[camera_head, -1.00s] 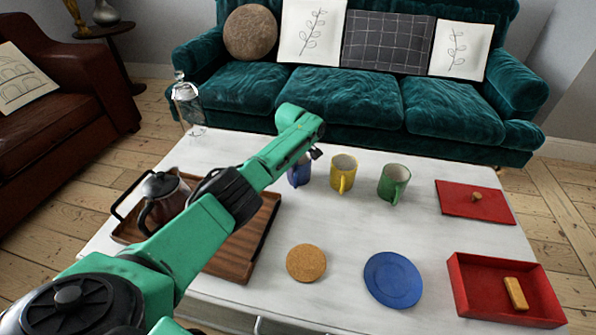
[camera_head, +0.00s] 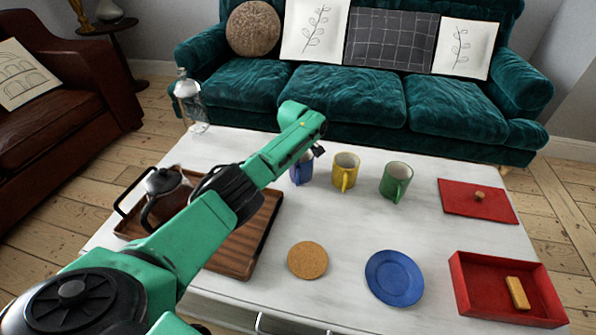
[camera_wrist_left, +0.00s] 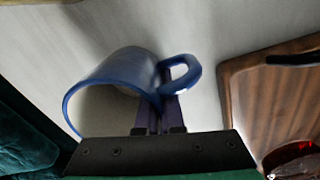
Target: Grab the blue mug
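The blue mug (camera_head: 302,171) stands at the back of the white coffee table, left of the yellow mug, partly hidden by my left arm's end. In the left wrist view, the blue mug (camera_wrist_left: 118,82) shows its rim at the left and its handle at the right. My left gripper (camera_wrist_left: 159,112) has its two dark fingers close together at the mug's side near the handle, with a thin blue part between them. It looks shut on the mug. In the head view the left gripper (camera_head: 314,152) is at the mug's top. My right gripper is out of view.
A yellow mug (camera_head: 345,170) and a green mug (camera_head: 395,181) stand close to the right. A wooden tray (camera_head: 262,232) with a teapot (camera_head: 166,188) lies left. A cork coaster (camera_head: 308,260), blue plate (camera_head: 394,278), red box (camera_head: 470,309) and red lid (camera_head: 460,208) lie rightward.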

